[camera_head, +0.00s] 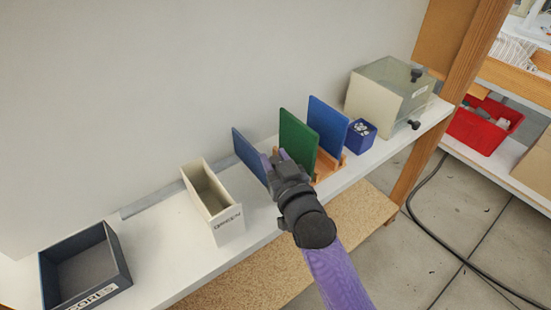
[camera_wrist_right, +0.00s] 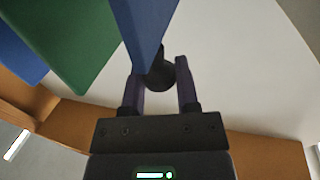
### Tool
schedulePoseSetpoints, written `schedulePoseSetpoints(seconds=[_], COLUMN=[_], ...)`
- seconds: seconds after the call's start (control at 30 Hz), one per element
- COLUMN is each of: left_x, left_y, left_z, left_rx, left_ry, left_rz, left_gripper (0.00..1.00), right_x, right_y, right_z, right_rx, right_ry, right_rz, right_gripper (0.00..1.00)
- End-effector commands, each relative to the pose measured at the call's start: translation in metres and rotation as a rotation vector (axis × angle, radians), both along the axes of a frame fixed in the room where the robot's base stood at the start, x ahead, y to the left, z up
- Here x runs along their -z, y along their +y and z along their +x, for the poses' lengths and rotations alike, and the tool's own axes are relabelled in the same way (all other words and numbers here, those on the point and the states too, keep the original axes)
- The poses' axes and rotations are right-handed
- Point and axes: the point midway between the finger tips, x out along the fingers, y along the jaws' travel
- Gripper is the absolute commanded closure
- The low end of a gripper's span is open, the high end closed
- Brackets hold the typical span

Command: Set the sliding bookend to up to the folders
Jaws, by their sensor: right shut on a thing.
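The sliding bookend is a slate-blue upright plate (camera_head: 248,156) left of the folders in the head view; its plate also shows in the right wrist view (camera_wrist_right: 146,25). A dark round knob (camera_wrist_right: 160,73) is at its lower edge. My right gripper (camera_head: 276,162) is shut on this knob, with a purple finger on each side in the right wrist view (camera_wrist_right: 162,75). The folders are a green one (camera_head: 299,138) and a blue one (camera_head: 328,126), upright in an orange-brown wooden rack (camera_head: 328,170). A gap shows between the bookend and the green folder. My left gripper is out of view.
On the white shelf (camera_head: 163,260), a cream bin marked GREEN (camera_head: 227,226) and a dark tray (camera_head: 115,262) stand left. A small blue cup (camera_head: 368,136) and a cream box (camera_head: 368,101) stand right. A wall runs behind; a wooden post (camera_head: 440,135) is at right.

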Motion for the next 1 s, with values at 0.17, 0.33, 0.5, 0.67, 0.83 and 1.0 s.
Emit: schedulePoseSetpoints(seconds=[0.17,0.33,0.5,0.67,0.83,1.0], left_x=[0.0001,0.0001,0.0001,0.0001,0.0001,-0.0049], left_y=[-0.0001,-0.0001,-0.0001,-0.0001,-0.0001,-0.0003], left_z=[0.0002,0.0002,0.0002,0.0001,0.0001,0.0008], left_rx=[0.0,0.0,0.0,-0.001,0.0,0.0], left_ry=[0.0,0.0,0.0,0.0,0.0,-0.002], left_rz=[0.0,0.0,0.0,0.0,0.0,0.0], left_gripper=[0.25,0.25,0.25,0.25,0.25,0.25], right_x=[0.0006,0.0007,0.0008,0.0008,0.0009,-0.0002], right_y=[-0.0001,-0.0002,-0.0003,-0.0003,-0.0003,0.0043], right_z=[-0.0001,0.0,-0.0001,-0.0001,-0.0001,-0.0034], right_rx=[0.0,0.0,0.0,0.0,0.0,0.0], right_ry=[0.001,0.002,0.002,0.002,0.002,0.004], right_rz=[0.0,-0.001,-0.001,-0.001,-0.001,0.0], right_gripper=[1.0,1.0,1.0,1.0,1.0,1.0])
